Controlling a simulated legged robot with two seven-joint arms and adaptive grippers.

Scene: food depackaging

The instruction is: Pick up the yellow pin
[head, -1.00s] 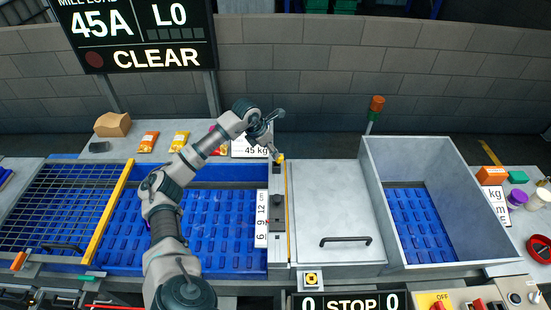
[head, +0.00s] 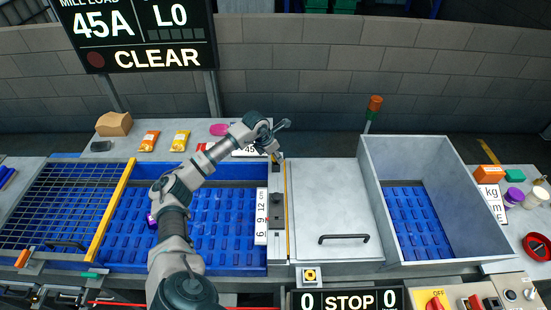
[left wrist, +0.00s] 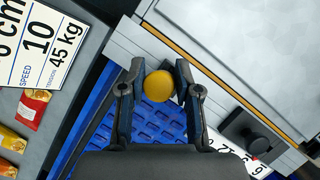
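The yellow pin (left wrist: 160,86) shows in the left wrist view as a round yellow head between the two fingers of my left gripper (left wrist: 158,88). The fingers stand apart on either side of it, with the right finger closer. I cannot tell whether either finger touches it. In the head view my left gripper (head: 277,157) is at the far end of the grey strip between the blue belt and the metal lid, and it mostly hides the pin. My right gripper is not in view.
A blue belt (head: 225,215) lies left of the strip, with a small purple item (head: 151,221) partly behind my arm. A metal lid with a black handle (head: 344,239) and a deep grey bin (head: 470,230) are to the right. Snack packets (head: 149,141) lie behind.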

